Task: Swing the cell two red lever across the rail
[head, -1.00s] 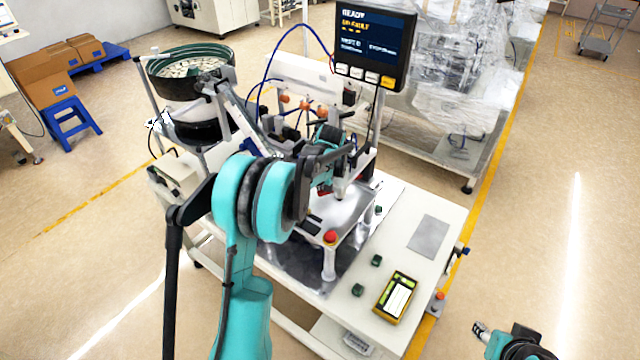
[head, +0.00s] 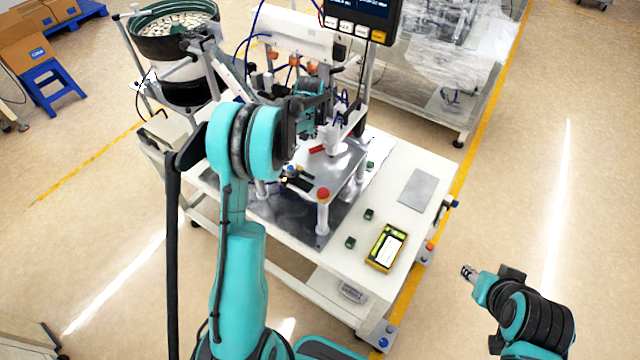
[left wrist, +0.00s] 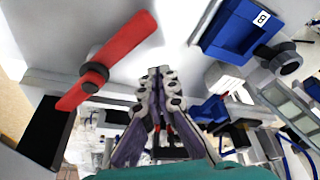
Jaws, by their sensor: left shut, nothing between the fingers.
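The red lever (left wrist: 107,60) shows in the left wrist view as a flat red bar slanting from lower left to upper right on a dark round pivot. In the head view a short red bar (head: 318,149), likely this lever, shows on the station beside my left wrist. My left gripper (left wrist: 158,74) is shut and empty. Its fingertips lie to the right of the lever in the wrist view, apart from it. In the head view my own arm hides most of these fingers. My right gripper (head: 468,272) is off to the right over the floor, too small to read.
A blue block marked 8 (left wrist: 238,32) sits right of my left fingers. A red button (head: 323,194) stands on the fixture's front corner. A yellow handheld device (head: 387,247) lies on the white table. A bowl feeder (head: 175,45) stands behind left, a screen (head: 362,15) behind.

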